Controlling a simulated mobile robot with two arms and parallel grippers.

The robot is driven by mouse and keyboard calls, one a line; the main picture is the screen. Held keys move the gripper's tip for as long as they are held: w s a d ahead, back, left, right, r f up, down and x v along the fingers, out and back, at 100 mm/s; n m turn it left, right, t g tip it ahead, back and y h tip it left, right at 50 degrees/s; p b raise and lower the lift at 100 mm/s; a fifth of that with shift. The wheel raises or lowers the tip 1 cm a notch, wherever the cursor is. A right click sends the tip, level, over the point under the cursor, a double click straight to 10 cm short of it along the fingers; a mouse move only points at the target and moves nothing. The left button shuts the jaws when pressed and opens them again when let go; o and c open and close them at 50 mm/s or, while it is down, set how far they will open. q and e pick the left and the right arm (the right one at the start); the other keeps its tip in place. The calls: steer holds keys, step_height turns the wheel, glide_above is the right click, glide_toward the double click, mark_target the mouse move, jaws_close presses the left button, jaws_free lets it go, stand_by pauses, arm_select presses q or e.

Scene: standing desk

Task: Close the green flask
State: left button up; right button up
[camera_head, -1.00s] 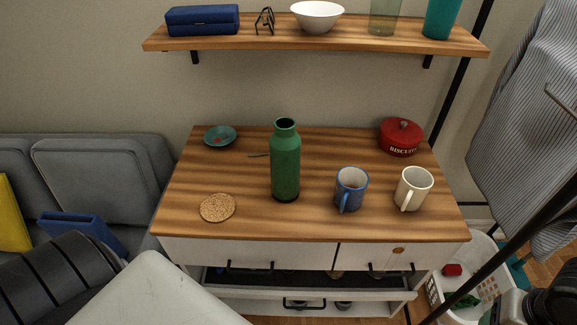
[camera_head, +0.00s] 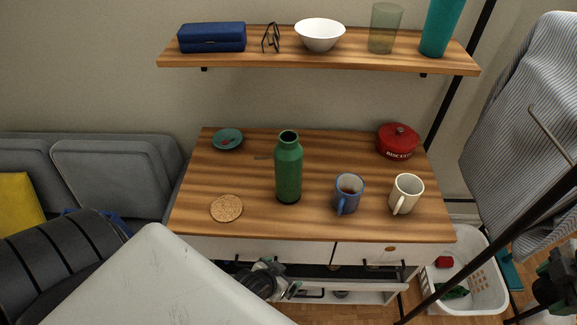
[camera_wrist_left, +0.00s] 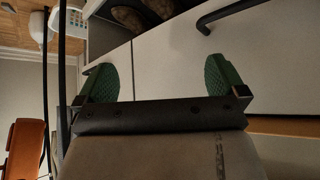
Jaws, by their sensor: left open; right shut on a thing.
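The green flask (camera_head: 288,172) stands upright on the desk top, in the middle, with its dark mouth open and no lid on it. My left gripper (camera_head: 292,290) is in front of the desk drawers, low and well apart from the flask. In the left wrist view its two green finger pads (camera_wrist_left: 165,78) are wide apart with nothing between them, facing the white drawer fronts. My right gripper (camera_head: 556,282) is at the right edge of the head view, far from the flask. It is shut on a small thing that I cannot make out. No loose lid shows on the desk.
A shelf (camera_head: 300,61) hangs above. A white basket (camera_head: 478,290) stands at right.

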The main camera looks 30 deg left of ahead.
arm_select(q)
step_height(320, 180, up, 10)
steer(key=w+f+t+p, duration=0.1)
steer(key=w+t+p, duration=0.1)
steer(key=w, duration=0.1)
arm_select(e)
steer(key=n, duration=0.1)
steer(key=w+d+r+n, duration=0.1)
steer(key=n, duration=0.1)
steer(key=d+r+n, duration=0.1)
steer(key=shift+w+r, duration=0.1)
steer(key=shift+w, duration=0.25)
arm_select(q)
steer(key=n+t+y+p, duration=0.2)
steer(key=n+t+y, duration=0.1)
steer(key=t, duration=0.5)
glide_toward(285, 162)
steer(key=w, duration=0.1)
steer(key=shift+w, duration=0.2)
arm_select(e)
steer(key=d+n, duration=0.1)
steer(key=n, duration=0.1)
steer(key=w+d+r+n, duration=0.1)
steer(key=n, duration=0.1)
steer(key=w+d+r+n, duration=0.1)
steer(key=n, duration=0.2)
steer(key=shift+w+r, duration=0.1)
steer(key=shift+r, duration=0.1)
arm_select(q)
steer(key=shift+w, duration=0.1)
